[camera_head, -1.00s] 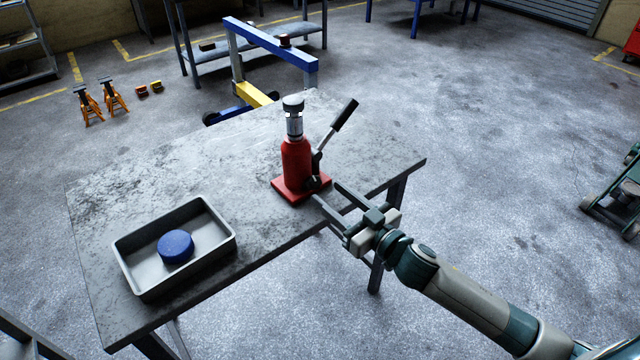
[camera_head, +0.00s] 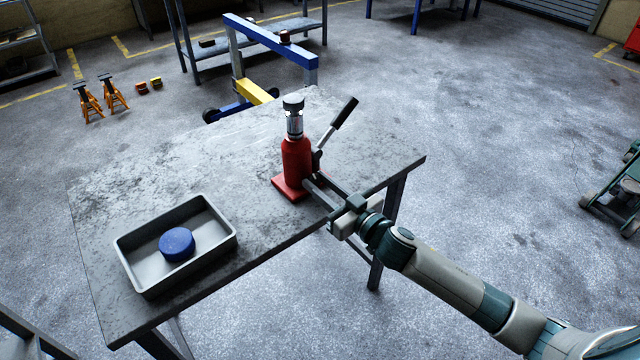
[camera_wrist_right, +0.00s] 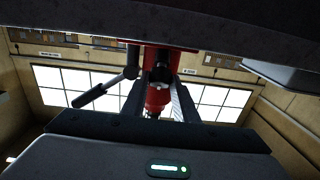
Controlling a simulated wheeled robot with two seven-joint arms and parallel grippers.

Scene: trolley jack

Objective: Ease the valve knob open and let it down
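A red bottle jack (camera_head: 297,160) stands upright on the table, with a silver ram and dark cap at its top. Its black-handled lever (camera_head: 342,115) slants up to the right. My right gripper (camera_head: 312,184) reaches the jack's lower front side from the table's near edge. In the right wrist view the red jack body (camera_wrist_right: 157,97) appears upside down. A dark round knob (camera_wrist_right: 160,73) lies between the fingertips of my right gripper (camera_wrist_right: 159,88). The fingers look apart, with gaps beside the knob; contact is not clear. My left gripper is not in view.
A grey tray (camera_head: 134,268) with a blue round piece (camera_head: 177,244) sits at the left of the worktable (camera_head: 200,165). A blue and yellow hoist (camera_head: 270,40) stands behind the table. The tabletop between tray and jack is clear.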

